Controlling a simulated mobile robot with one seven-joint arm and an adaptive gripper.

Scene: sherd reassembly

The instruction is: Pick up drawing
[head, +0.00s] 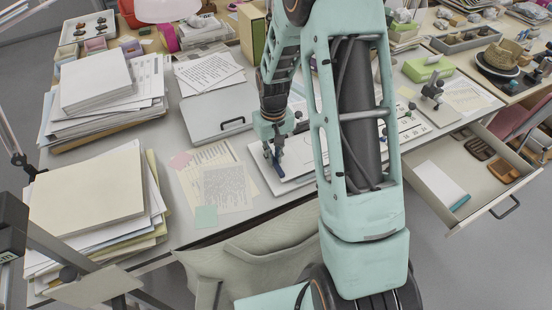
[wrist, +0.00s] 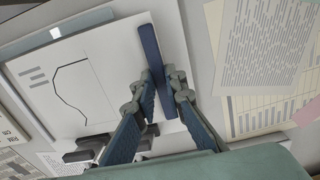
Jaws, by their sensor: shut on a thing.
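The drawing (wrist: 95,62) is a white sheet with a black curved profile line and a few short grey bars, seen in the wrist view. In the head view its pale board (head: 262,178) lies near the table's front edge, partly behind my arm. A dark blue bar (wrist: 149,48) runs along the drawing's right side. My gripper (wrist: 160,78) is shut on this bar, a finger on either side of it. In the head view my gripper (head: 277,168) points down at the board's left part. I cannot tell whether the bar is fixed to the drawing.
Printed sheets (head: 218,180) with pink and green notes lie left of the gripper. A grey folder (head: 218,112) lies behind them. Tall paper stacks (head: 90,200) fill the table's left side. An open drawer (head: 475,170) juts out at the right.

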